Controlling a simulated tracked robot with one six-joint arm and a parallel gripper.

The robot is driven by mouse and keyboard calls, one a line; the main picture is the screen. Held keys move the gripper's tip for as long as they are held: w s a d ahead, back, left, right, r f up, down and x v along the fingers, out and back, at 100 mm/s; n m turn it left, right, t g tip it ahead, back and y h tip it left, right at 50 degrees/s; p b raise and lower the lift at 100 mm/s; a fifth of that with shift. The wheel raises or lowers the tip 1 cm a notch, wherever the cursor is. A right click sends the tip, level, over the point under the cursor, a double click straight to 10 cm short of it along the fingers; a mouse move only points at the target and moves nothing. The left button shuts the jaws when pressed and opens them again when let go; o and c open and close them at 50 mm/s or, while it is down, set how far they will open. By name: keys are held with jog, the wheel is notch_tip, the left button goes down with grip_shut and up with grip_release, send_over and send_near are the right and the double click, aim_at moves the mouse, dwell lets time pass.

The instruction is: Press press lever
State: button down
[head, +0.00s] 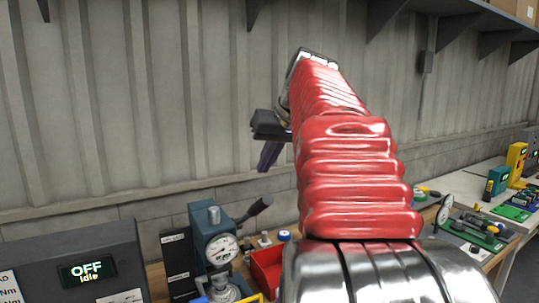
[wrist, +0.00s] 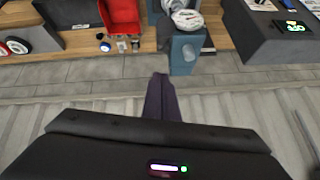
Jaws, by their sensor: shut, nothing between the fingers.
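The press (head: 205,225) is a blue-grey bench unit with a round white dial on its front, on the bench at lower left of centre in the head view. Its lever (head: 256,210) has a dark handle that slants up to the right. In the wrist view the press (wrist: 185,52) appears upside down near the top, right of my fingers; I cannot make out the lever there. My gripper (head: 266,163) has purple fingers, closed together and empty. It is above the lever in the head picture, apparently not touching it. The closed fingers also show in the wrist view (wrist: 160,80).
A dark box with an "OFF Idle" display (head: 88,268) stands left of the press. A red bin (head: 266,268) is to its right, with small parts behind. A corrugated wall (head: 150,100) backs the bench; shelf brackets (head: 460,25) hang above.

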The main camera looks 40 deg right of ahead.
jog(key=x, duration=0.4)
jog(key=shift+w+f, duration=0.1)
jog(key=shift+f, duration=0.05)
jog(key=shift+s+a+f, duration=0.35)
jog(key=shift+s+f, duration=0.1)
jog(key=shift+s, duration=0.15)
jog(key=shift+s+a+f, duration=0.35)
jog(key=shift+s+f, duration=0.25)
jog(key=shift+f, duration=0.25)
jog(key=shift+a, duration=0.15)
jog(key=shift+f, duration=0.15)
